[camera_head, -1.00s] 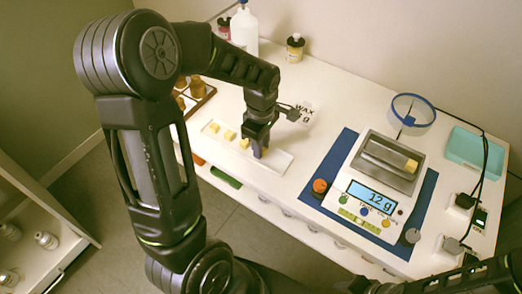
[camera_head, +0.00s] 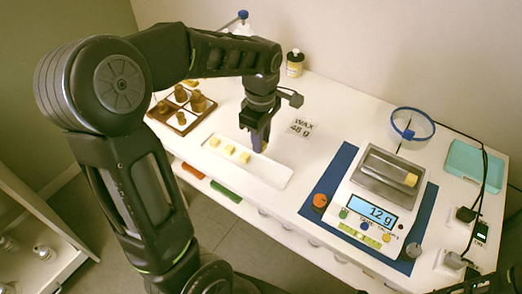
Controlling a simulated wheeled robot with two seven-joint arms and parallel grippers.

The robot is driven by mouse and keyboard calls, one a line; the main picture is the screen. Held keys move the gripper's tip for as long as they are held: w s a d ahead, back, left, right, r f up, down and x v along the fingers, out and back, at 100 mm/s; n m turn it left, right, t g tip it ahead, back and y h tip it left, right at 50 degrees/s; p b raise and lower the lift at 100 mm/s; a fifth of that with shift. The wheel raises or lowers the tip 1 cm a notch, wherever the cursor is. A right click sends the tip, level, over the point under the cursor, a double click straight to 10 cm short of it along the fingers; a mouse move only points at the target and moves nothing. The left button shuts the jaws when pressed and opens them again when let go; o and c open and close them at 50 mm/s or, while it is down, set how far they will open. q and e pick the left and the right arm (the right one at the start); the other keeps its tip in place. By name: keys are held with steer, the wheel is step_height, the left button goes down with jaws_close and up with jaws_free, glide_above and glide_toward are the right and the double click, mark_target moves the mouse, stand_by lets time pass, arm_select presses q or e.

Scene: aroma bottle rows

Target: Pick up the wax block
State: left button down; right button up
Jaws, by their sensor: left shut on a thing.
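My left gripper (camera_head: 260,146) points down and is shut on a wax block (camera_head: 264,147), of which only a small yellow bit shows beside the fingers. It is above the far right part of the white tray (camera_head: 268,176). Several yellow wax blocks (camera_head: 229,149) stand in a row in the tray. Another wax block (camera_head: 411,180) is on the pan of the scale (camera_head: 385,172), whose display reads 12 g. My right gripper is not in view.
A card (camera_head: 302,127) reading "WAX 48 g" lies right of my left gripper. A wooden rack (camera_head: 168,118) with brown bottles is at the left. A blue mat (camera_head: 330,185) lies under the scale. A blue-rimmed round dish (camera_head: 412,125) and teal tray (camera_head: 474,165) are beyond.

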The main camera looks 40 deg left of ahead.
arm_select(q)
steer(key=shift+r, duration=0.65)
steer(key=shift+d, duration=0.1)
steer(key=w+d+f+m, duration=0.4)
steer(key=w+d+m, duration=0.6)
steer(key=m, duration=0.8)
steer(key=shift+w+d+m, duration=0.2)
steer(key=shift+d+m, duration=0.2)
steer(key=shift+d, duration=0.8)
